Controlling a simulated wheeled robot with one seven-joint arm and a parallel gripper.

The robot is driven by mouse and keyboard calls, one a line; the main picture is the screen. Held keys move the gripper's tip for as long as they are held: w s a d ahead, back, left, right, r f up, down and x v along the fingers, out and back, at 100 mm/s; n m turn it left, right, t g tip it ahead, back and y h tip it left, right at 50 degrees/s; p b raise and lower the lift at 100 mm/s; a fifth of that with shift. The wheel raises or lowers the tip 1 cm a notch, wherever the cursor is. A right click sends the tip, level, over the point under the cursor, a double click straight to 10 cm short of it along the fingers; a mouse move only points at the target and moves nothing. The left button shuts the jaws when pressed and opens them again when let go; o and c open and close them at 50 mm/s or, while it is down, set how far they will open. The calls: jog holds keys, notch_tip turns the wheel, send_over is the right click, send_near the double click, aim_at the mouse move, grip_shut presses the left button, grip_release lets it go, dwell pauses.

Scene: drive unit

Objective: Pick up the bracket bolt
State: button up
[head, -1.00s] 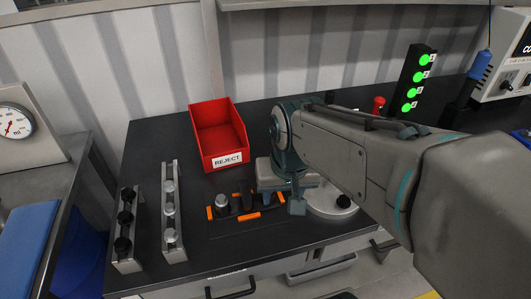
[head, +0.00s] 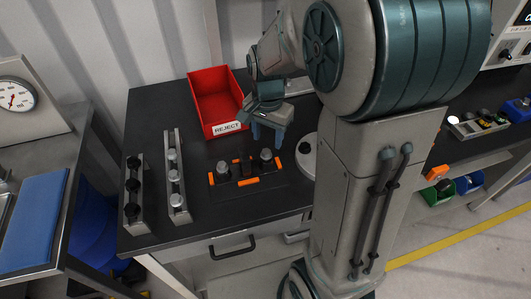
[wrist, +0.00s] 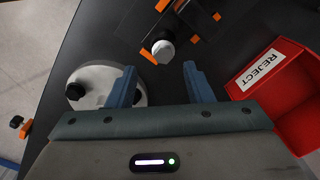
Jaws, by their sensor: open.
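A fixture with orange clamps (head: 247,181) sits on the dark bench in the head view, holding a dark bracket. One silver-headed bolt stands at its left end (head: 222,168) and another at its right end (head: 266,155); I cannot tell which is the bracket bolt. My gripper (head: 268,138) is above and behind the right-hand bolt, pointing down. In the wrist view my gripper (wrist: 159,69) is open and empty. A pale-headed bolt (wrist: 163,50) shows beyond and between the fingertips, apart from both, with an orange clamp close by.
The red REJECT bin (head: 217,103) stands behind the fixture, close to my gripper. A white disc with a black knob (wrist: 95,88) lies on the other side. Two bolt racks stand left, one with black bolts (head: 133,188), one with silver bolts (head: 175,178).

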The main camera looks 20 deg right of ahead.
aim_at(266, 151)
jog(key=shift+w+a+f+p, duration=0.1)
jog(key=shift+f+p, duration=0.2)
jog(key=shift+f, duration=1.35)
jog(key=shift+w+f+p, duration=0.1)
jog(key=shift+f+p, duration=0.15)
jog(key=shift+f, duration=1.35)
jog(key=shift+c, duration=0.4)
grip_shut()
